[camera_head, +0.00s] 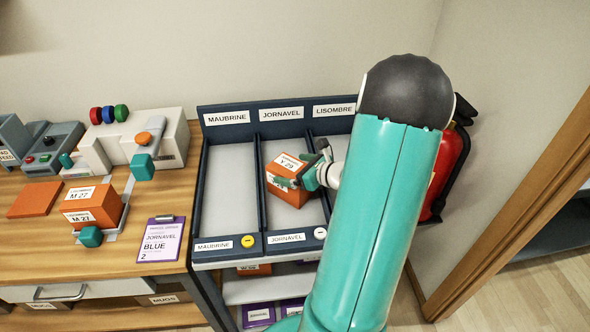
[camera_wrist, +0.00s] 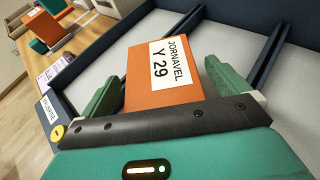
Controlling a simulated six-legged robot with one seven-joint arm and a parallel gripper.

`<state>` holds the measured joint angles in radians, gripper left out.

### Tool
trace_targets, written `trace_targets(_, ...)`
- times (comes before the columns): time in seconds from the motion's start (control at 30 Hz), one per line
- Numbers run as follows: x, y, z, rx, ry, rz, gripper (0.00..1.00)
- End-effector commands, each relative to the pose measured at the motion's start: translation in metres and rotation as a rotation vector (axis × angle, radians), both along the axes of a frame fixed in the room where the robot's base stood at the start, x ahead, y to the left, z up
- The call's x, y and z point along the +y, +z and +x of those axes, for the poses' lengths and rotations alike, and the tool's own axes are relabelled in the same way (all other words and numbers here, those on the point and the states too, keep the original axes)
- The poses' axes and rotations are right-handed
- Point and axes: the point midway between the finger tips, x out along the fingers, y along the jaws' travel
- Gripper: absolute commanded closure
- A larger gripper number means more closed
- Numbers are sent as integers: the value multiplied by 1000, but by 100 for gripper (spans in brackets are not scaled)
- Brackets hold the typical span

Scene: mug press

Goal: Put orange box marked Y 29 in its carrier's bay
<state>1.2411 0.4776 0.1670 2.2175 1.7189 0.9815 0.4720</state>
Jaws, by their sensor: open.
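The orange box (camera_head: 289,180) marked Y 29 is in the middle bay (camera_head: 283,150), whose signs read JORNAVEL. It sits turned at an angle to the bay walls and appears to rest on the bay floor. In the wrist view the box (camera_wrist: 145,50) has a white label reading JORNAVEL Y 29. My gripper (camera_head: 312,172) is at the right side of the box. Its green fingers (camera_wrist: 165,88) are open, one on each side of the box. Whether the fingers touch the box, I cannot tell.
The MAUBRINE bay (camera_head: 228,185) at left is empty; my arm hides much of the LISOMBRE bay at right. The wooden bench holds an orange M 27 box (camera_head: 92,208), a purple JORNAVEL BLUE 2 card (camera_head: 161,240) and a white press (camera_head: 150,140). A fire extinguisher (camera_head: 446,165) hangs at right.

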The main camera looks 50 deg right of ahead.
Motion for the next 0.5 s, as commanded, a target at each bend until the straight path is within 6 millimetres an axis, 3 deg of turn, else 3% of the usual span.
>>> trace_targets(0.5, -8, 38, -91, 1, -2, -2, 0)
